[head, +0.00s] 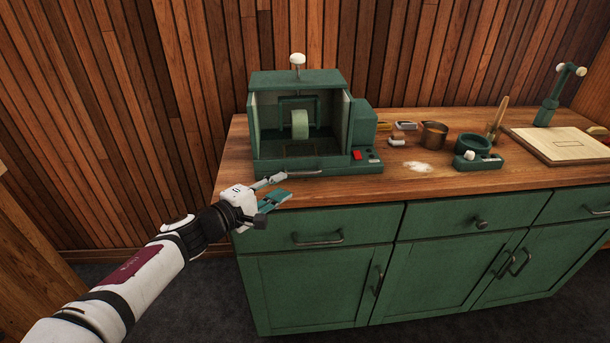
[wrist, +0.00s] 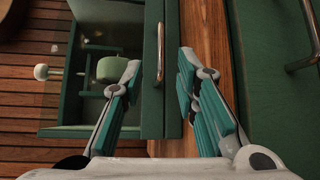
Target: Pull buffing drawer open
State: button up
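The green buffing machine (head: 297,78) stands on the wooden counter with its front open and a pale wheel (head: 300,124) inside. Its low front drawer (head: 335,171) looks shut, flush under the chamber. The drawer's metal bar handle (head: 291,173) also shows in the wrist view (wrist: 161,50), running lengthwise between the fingertips. My gripper (head: 277,187) is at the left front of the machine, just before the drawer. In the wrist view my gripper (wrist: 160,68) is open, one finger on each side of the handle, with gaps on both sides. Contact is not visible.
The green cabinet (head: 320,285) below has its own drawer handle (head: 320,239). A red switch (head: 357,154) is on the machine's right. A copper cup (head: 434,134), green ring-shaped holder (head: 472,145) and board (head: 560,144) stand further right. The counter strip before the machine is narrow.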

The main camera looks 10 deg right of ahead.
aim_at(305, 173)
jog(key=b+x, duration=0.4)
jog(key=x, duration=0.5)
jog(key=shift+w+f, duration=0.1)
jog(key=shift+f, duration=0.1)
jog(key=shift+w+d+b, duration=0.35)
jog(key=shift+d, duration=0.15)
jog(key=shift+c, duration=0.5)
grip_shut()
